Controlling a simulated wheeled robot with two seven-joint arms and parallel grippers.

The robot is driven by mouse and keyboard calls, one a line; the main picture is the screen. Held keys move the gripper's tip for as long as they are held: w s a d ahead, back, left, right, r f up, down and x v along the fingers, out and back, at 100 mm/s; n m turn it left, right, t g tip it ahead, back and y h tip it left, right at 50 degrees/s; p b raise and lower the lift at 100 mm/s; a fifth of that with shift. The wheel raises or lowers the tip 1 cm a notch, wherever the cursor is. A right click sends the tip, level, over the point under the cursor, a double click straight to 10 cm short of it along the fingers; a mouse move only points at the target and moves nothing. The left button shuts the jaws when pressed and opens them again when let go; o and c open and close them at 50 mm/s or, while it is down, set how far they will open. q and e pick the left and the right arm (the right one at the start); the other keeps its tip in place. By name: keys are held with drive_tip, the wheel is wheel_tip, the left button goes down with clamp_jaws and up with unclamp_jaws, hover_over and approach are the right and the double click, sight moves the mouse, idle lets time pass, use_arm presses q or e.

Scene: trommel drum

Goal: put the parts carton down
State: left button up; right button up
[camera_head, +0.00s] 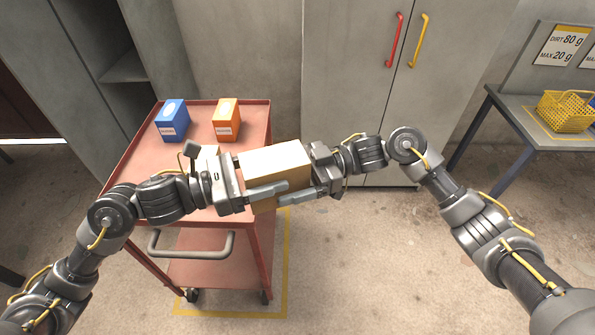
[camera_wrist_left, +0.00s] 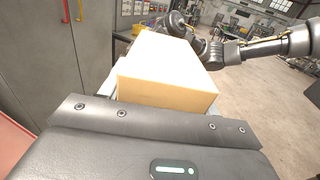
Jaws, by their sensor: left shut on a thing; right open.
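The parts carton (camera_head: 276,160) is a plain cream box, held level above the floor just off the right edge of the red cart (camera_head: 138,150). My left gripper (camera_head: 262,180) is shut on the carton from its left end. The carton's pale top and tan side also fill the middle of the left wrist view (camera_wrist_left: 165,75). My right gripper (camera_head: 302,184) is open at the carton's right end, with a finger along its near side. Whether it touches the carton I cannot tell. The carton's underside is hidden.
A blue box (camera_head: 171,120) and an orange box (camera_head: 227,120) stand at the cart's back. A pale shape (camera_head: 205,158) shows behind my left gripper. A grey cabinet (camera_head: 350,80) stands behind. A yellow basket (camera_head: 565,112) is on a table at right. Floor is clear right of the cart.

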drive_tip(key=shift+a, duration=0.1)
drive_tip(key=c, duration=1.1)
use_arm(q)
drive_tip(key=o, duration=1.3)
use_arm(e)
drive_tip(key=shift+c, duration=1)
use_arm(q)
drive_tip(key=shift+a, duration=0.1)
drive_tip(key=v, duration=1.1)
drive_tip(key=shift+s+a, duration=0.2)
drive_tip(key=shift+a, duration=0.15)
